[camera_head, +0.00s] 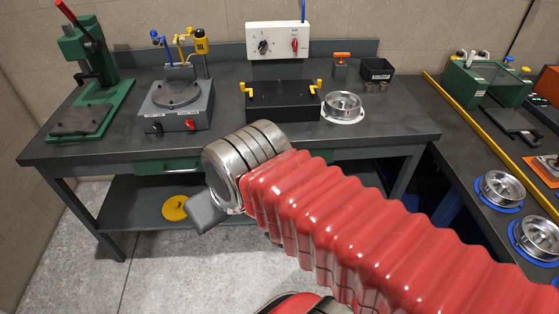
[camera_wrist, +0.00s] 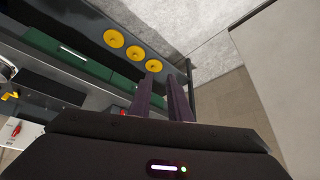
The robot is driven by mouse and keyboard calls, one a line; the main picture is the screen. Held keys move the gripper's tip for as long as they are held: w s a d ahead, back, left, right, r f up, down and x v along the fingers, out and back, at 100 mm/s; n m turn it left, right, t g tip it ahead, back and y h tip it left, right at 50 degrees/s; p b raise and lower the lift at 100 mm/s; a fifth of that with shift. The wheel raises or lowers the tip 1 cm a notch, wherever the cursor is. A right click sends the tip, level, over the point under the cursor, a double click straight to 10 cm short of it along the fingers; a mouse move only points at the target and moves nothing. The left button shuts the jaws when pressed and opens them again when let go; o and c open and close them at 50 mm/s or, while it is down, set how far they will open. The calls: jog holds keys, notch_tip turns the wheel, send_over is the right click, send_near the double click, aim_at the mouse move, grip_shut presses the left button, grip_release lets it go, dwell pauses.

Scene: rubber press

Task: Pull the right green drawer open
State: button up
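The right green drawer (camera_head: 345,154) shows as a strip under the bench's front edge, partly covered by my red arm. In the wrist view, which is turned over, what looks like this drawer (camera_wrist: 55,48) lies at upper left, with a pale bar on its front. The left green drawer (camera_head: 166,166) is shut and sits left of my wrist in the head view. My gripper (camera_head: 205,212) is in front of the bench, below the bench top and nearer the left drawer. In the wrist view its two dark fingers (camera_wrist: 165,80) stand apart with nothing seen between them.
The bench (camera_head: 225,118) carries a green press (camera_head: 88,70), a grey fixture (camera_head: 178,100), a black block (camera_head: 282,100) and a metal wheel (camera_head: 342,106). A yellow disc (camera_head: 175,208) lies on the lower shelf. The floor before the bench is clear. A side table (camera_head: 480,150) stands at right.

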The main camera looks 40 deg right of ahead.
jog(key=shift+w, duration=0.1)
dwell(0.3)
jog(key=w+d+f+m+y, duration=0.5)
jog(key=w+d+f+y, duration=0.75)
jog(key=w+f, duration=0.3)
jog(key=s+d+f+m+t+h, duration=0.2)
jog(key=d+f+m+t+h, duration=0.2)
jog(key=d, duration=1)
jog(key=s+d+f+m+t+h, duration=0.2)
jog(key=d+f+m+t+h, duration=0.2)
jog(key=d+f+t, duration=0.5)
jog(key=d+f+m, duration=0.1)
jog(key=d+f, duration=0.3)
jog(key=shift+s+d+t+h, duration=0.2)
jog(key=shift+d+t+h, duration=0.1)
jog(key=shift+d+h, duration=0.1)
jog(key=shift+w+a+r, duration=0.1)
jog(key=shift+w, duration=0.05)
